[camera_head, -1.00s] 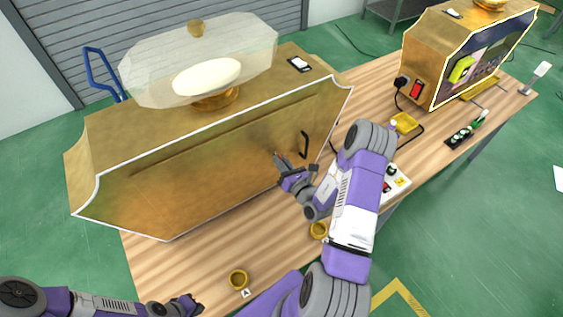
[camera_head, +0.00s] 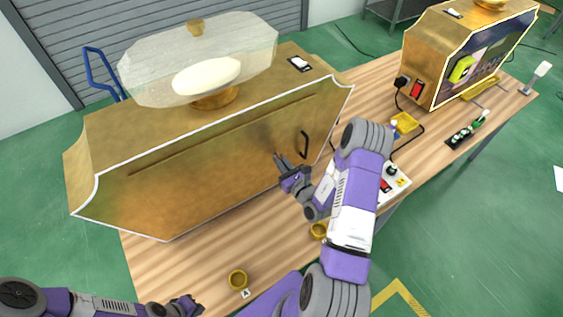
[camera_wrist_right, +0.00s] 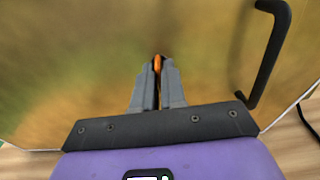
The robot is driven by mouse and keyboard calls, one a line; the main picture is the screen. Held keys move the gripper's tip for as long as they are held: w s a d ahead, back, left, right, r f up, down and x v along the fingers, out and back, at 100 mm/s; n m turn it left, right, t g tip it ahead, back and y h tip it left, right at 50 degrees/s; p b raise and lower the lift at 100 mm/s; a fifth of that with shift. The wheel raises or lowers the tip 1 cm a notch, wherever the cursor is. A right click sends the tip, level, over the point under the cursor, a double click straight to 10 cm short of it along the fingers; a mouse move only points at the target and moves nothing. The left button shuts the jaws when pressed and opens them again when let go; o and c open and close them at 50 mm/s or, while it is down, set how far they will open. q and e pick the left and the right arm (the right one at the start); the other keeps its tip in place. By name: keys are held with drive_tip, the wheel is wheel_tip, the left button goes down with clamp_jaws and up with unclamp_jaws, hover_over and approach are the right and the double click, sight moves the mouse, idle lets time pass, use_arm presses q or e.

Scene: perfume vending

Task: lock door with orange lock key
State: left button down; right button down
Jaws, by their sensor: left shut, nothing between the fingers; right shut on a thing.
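The door is the front brass panel (camera_head: 215,155) of the large brass machine, with a black handle (camera_head: 305,145) near its right end. My right gripper (camera_head: 279,157) is in front of this panel, left of the handle. In the right wrist view, the right gripper (camera_wrist_right: 157,75) is shut on the orange lock key (camera_wrist_right: 157,63). Only the key's orange tip shows between the fingertips, against the brass panel; I cannot tell if it touches a lock. The handle (camera_wrist_right: 268,60) is right of the fingers there. My left gripper (camera_head: 192,303) is shut and empty over the table's near edge.
A brass cup (camera_head: 238,279) stands at the front of the wooden table (camera_head: 200,262), and another (camera_head: 318,230) is beside my right arm. A switch panel (camera_head: 398,184) is partly behind that arm. A second brass machine (camera_head: 440,60) stands at back right.

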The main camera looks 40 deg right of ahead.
drive_tip(key=c, duration=1.3)
unclamp_jaws()
drive_tip(key=shift+s, duration=0.1)
use_arm(q)
drive_tip(key=shift+f, duration=0.25)
use_arm(e)
drive_tip(key=s, duration=0.7)
drive_tip(key=shift+s+a, duration=0.2)
drive_tip(key=shift+a, duration=0.2)
use_arm(q)
drive_tip(key=shift+s, duration=0.1)
